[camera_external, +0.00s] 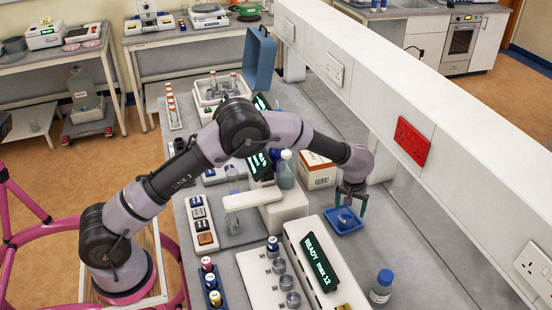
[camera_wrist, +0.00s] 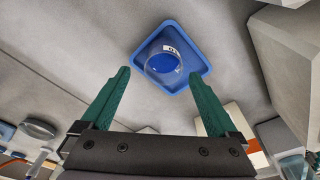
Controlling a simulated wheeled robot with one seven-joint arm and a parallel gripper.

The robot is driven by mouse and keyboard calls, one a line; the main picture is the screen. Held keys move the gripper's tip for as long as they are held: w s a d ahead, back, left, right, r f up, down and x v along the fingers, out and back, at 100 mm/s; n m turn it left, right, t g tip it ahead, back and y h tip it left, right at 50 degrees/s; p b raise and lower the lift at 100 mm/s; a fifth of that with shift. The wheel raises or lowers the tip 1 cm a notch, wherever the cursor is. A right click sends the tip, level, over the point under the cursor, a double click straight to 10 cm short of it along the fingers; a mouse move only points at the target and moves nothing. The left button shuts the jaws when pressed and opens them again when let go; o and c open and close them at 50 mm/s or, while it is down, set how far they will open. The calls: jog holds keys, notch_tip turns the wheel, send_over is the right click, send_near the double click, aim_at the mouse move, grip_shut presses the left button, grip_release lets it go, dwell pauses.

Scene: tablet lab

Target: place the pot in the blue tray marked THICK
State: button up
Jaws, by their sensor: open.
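A small blue square tray (camera_external: 355,228) lies on the bench under my gripper; it also shows in the wrist view (camera_wrist: 197,60). A small round pot (camera_wrist: 163,62) is inside the tray, clear-sided with a blue middle and a small white label. In the external view the pot (camera_external: 345,218) is small and partly hard to make out. My gripper (camera_external: 350,205) points down over the tray. In the wrist view its green fingers (camera_wrist: 160,74) are apart, with nothing between them and the pot lying beyond their tips. I cannot read any THICK marking.
A white device with a READY display (camera_external: 318,262) stands left of the tray. A blue-capped bottle (camera_external: 381,288) stands nearer the front. A cardboard box (camera_external: 317,170) is behind. A raised white ledge with a red socket (camera_external: 412,142) runs along the right. Bench around the tray's right is clear.

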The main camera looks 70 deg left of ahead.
jog(key=s+d+r+m+t, duration=0.1)
jog(key=s+r, duration=0.3)
jog(key=r, duration=0.7)
jog(key=s+r+m, duration=0.2)
jog(key=s+r, duration=0.2)
jog(key=r, duration=0.7)
jog(key=s+r+m+t, duration=0.1)
jog(key=s+r+m, duration=0.1)
jog(key=s+r, duration=0.5)
jog(key=s+r+m+t, duration=0.15)
jog(key=s+r, duration=0.25)
jog(key=s, duration=0.5)
jog(key=s+m+t, duration=0.2)
jog(key=s+m, duration=0.4)
jog(key=s, duration=1.8)
jog(key=shift+d+f+m+y, duration=0.3)
jog(key=shift+m+y, duration=0.05)
jog(key=shift+y, duration=0.05)
jog(key=shift+t, duration=0.25)
